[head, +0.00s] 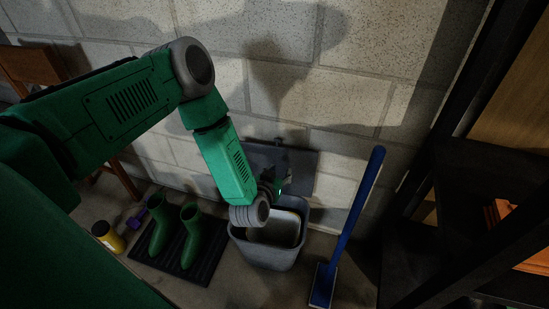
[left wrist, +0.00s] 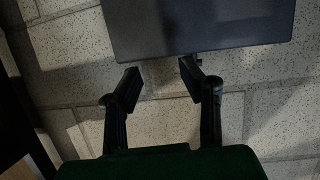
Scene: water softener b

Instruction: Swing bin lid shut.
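The bin (head: 268,256) is a grey open-topped tub on the floor against the block wall. Its lid (head: 302,162) is a dark grey flat panel, standing raised behind the bin near the wall. My left arm reaches down over the bin, and its gripper (head: 277,185) is in front of the lid, partly hidden by my wrist. In the left wrist view the lid (left wrist: 200,25) fills the top, and the two fingers of my gripper (left wrist: 160,78) are spread apart with nothing between them. The fingertips are close to the lid's edge; I cannot tell whether they touch. My right gripper is not in view.
A blue-handled brush or mop (head: 356,208) leans right of the bin. Green boots (head: 190,238) stand on a dark mat (head: 208,268) to the left, beside a yellow container (head: 108,237). Dark shelving (head: 475,185) stands at the right.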

